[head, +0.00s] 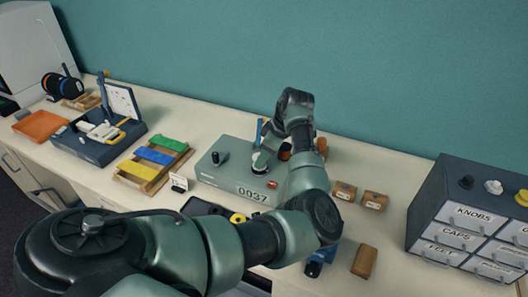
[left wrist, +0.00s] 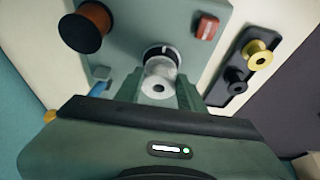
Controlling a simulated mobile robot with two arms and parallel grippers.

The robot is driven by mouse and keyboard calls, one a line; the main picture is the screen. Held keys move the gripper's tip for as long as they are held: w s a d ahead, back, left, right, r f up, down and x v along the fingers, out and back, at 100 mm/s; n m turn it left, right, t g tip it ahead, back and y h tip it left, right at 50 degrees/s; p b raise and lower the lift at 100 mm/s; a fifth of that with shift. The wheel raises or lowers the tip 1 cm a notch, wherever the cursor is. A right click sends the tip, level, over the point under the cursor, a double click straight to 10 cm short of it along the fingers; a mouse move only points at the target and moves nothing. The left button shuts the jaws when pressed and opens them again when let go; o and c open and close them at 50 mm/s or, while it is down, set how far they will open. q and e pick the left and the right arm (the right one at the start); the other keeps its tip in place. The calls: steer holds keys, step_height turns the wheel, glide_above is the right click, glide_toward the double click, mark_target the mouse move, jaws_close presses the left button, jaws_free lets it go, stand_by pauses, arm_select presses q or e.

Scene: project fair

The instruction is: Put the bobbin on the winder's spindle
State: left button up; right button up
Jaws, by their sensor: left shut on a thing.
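The winder (head: 212,176) is a grey-green box with a 0037 counter on its front; its top also shows in the left wrist view (left wrist: 125,50). My left gripper (left wrist: 158,92) is shut on a pale, clear bobbin (left wrist: 158,76), held by its sides over the winder's top. In the head view the pale bobbin (head: 259,160) shows low at the gripper's tip. A dark round hub (left wrist: 162,52) with a white mark lies in line with the bobbin, which partly hides it. The spindle itself is hidden, and I cannot tell whether the bobbin touches the hub. My right gripper is not in view.
A red button (left wrist: 205,27) and a copper-brown spool (left wrist: 88,26) sit near the gripper. A dark tray (head: 200,207) holds a yellow bobbin (head: 238,218) and a black one (left wrist: 235,76). Small brown boxes (head: 374,201) and a drawer cabinet (head: 428,208) stand to the right.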

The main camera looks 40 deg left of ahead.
arm_select(q)
steer(key=shift+f, duration=0.4)
stand_by(0.6)
steer(key=o, duration=1.4)
steer(key=b+v, duration=0.2)
steer(key=v, duration=0.5)
steer(key=shift+d+r, duration=0.1)
steer(key=shift+r, duration=0.3)
